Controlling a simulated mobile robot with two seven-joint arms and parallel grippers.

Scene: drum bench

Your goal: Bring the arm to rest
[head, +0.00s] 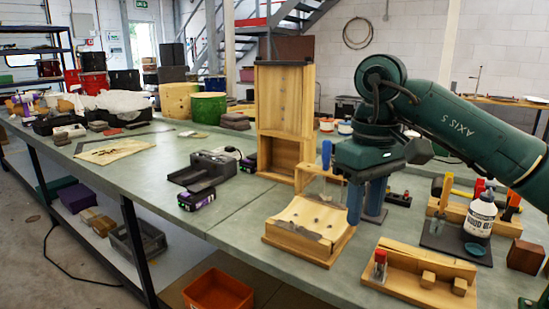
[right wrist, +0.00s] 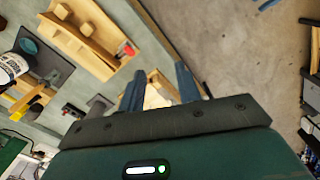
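My right arm (head: 465,135) is green and reaches in from the right over the bench. My right gripper (head: 365,216) points down, with its blue fingers above the bench just right of a sloped wooden block (head: 308,228). In the right wrist view the gripper (right wrist: 157,80) has its two blue fingers apart. A pale wooden piece shows beyond the gap, partly hidden by the fingers and gripper body. I see nothing held. My left gripper is in neither view.
The grey-green bench (head: 235,210) bears a tall wooden frame (head: 284,105), a black charger (head: 205,168), a white glue bottle (head: 481,214) and a wooden holder with small blocks (head: 420,272). An orange bin (head: 218,291) sits below. The bench's left middle is fairly clear.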

